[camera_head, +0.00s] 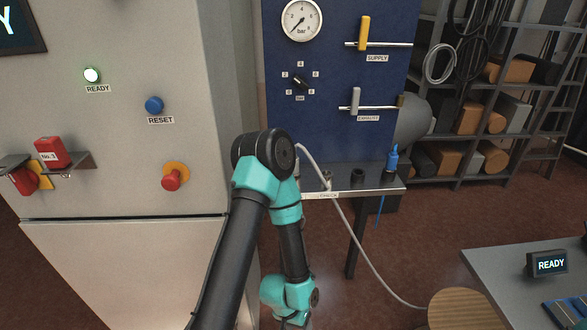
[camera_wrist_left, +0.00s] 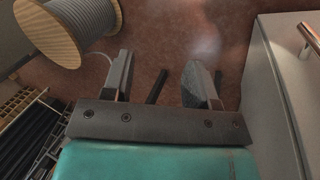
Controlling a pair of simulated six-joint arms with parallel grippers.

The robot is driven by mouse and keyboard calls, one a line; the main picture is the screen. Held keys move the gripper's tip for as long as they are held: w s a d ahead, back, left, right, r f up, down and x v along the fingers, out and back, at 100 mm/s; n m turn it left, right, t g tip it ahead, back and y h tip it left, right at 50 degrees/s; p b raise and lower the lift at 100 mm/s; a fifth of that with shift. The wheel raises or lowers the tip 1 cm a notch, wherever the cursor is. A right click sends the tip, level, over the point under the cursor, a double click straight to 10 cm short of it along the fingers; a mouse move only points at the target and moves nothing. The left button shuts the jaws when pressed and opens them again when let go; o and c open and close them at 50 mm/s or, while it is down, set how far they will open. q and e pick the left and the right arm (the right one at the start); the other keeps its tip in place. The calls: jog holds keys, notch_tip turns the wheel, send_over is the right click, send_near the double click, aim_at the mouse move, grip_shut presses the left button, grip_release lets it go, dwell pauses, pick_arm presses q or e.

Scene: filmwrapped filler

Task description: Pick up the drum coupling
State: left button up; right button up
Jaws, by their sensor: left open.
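I cannot pick out the drum coupling for certain. A pale hose (camera_head: 352,232) runs from behind my left arm, past the front edge of the small steel shelf, down to a wooden drum (camera_head: 463,311). A small pale fitting (camera_head: 326,181) by the shelf label may be part of it, but is too small to tell. In the left wrist view, a drum wound with grey hose (camera_wrist_left: 82,28) lies at the upper left. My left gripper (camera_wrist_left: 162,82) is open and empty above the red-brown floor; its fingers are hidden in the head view. My right gripper is not in view.
The steel shelf (camera_head: 372,186) holds a blue fitting (camera_head: 392,160) and a dark socket (camera_head: 357,176) below the blue gauge panel (camera_head: 338,110). A grey cabinet (camera_head: 120,190) stands left. A table (camera_head: 500,268) with a READY display (camera_head: 547,264) stands right. Storage racks fill the back right.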

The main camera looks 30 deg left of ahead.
pick_arm(q)
jog(key=o, duration=0.3)
jog(key=shift+w, duration=0.1)
jog(key=w+a+r+n+y, duration=0.1)
jog(key=w+a+r+n, duration=0.1)
jog(key=w+r, duration=0.55)
jog(key=w+a+r+n, duration=0.15)
jog(key=w+r, duration=0.25)
jog(key=w, duration=0.6)
jog(key=w+a+r+n+y, duration=0.1)
jog(key=w+a+r+n, duration=0.15)
jog(key=w+r, duration=0.45)
jog(key=w+a+r+n+y, duration=0.1)
jog(key=a+r, duration=0.3)
jog(key=r, duration=0.6)
jog(key=w+a+r+n+y, duration=0.2)
jog(key=w+a+r+n, duration=0.2)
jog(key=r, duration=0.7)
jog(key=w+a+r+n+y, duration=0.2)
jog(key=a+r+n, duration=0.1)
jog(key=r, duration=0.7)
jog(key=shift+w+a+r, duration=0.2)
jog(key=shift+w+a, duration=0.2)
jog(key=shift+a, duration=0.3)
